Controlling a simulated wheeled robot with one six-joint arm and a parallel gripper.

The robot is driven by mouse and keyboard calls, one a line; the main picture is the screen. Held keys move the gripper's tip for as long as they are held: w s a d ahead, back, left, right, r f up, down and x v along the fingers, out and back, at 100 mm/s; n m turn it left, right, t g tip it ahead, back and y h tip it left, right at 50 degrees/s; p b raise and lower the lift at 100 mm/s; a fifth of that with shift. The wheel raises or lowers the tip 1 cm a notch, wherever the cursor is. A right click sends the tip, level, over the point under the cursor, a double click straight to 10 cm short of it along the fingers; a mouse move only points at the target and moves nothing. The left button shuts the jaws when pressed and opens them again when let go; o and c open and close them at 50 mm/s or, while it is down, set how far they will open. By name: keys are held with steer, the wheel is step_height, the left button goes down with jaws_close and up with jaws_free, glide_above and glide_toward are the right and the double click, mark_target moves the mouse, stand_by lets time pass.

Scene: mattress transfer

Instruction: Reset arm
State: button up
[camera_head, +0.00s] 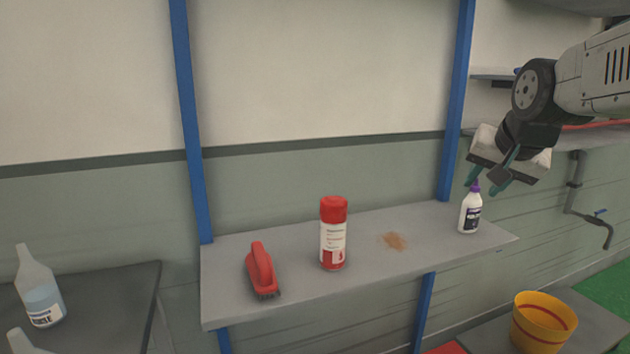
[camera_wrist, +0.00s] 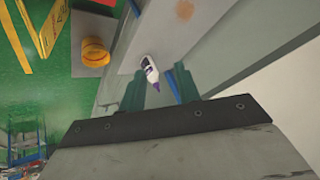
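My gripper (camera_head: 487,182) is at the upper right in the head view, above the right end of the grey shelf (camera_head: 300,292). Its two green fingers are spread apart with nothing between them, and they also show in the wrist view (camera_wrist: 161,92). A white bottle with a purple cap (camera_head: 470,212) stands upright on the shelf just below the fingertips. In the wrist view the bottle (camera_wrist: 150,69) shows beyond the fingers. In the head view its cap lies close to the fingertips; I cannot tell whether they touch.
A red-capped can (camera_head: 333,235), a red brush (camera_head: 261,272) and a brown stain (camera_head: 394,241) are on the shelf. Blue posts (camera_head: 187,110) rise behind it. A yellow bucket (camera_head: 541,322) stands lower right. A clear bottle (camera_head: 39,290) stands on a dark surface at left.

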steer(key=s+a+f+n+g, duration=0.1)
steer(key=s+f, duration=0.3)
steer(key=s, duration=0.5)
steer(key=s+a+f+n+g, duration=0.1)
steer(key=s+f+n+g, duration=0.2)
steer(key=s, duration=0.6)
steer(key=s+a+f+n+g, duration=0.1)
steer(key=s+a+f+g, duration=0.1)
steer(key=s+f, duration=0.3)
steer(key=s, duration=0.4)
steer(key=shift+s+f+n+y, duration=0.2)
steer(key=shift+f+n+y, duration=0.1)
steer(key=shift+n, duration=0.1)
steer(key=shift+a, duration=0.15)
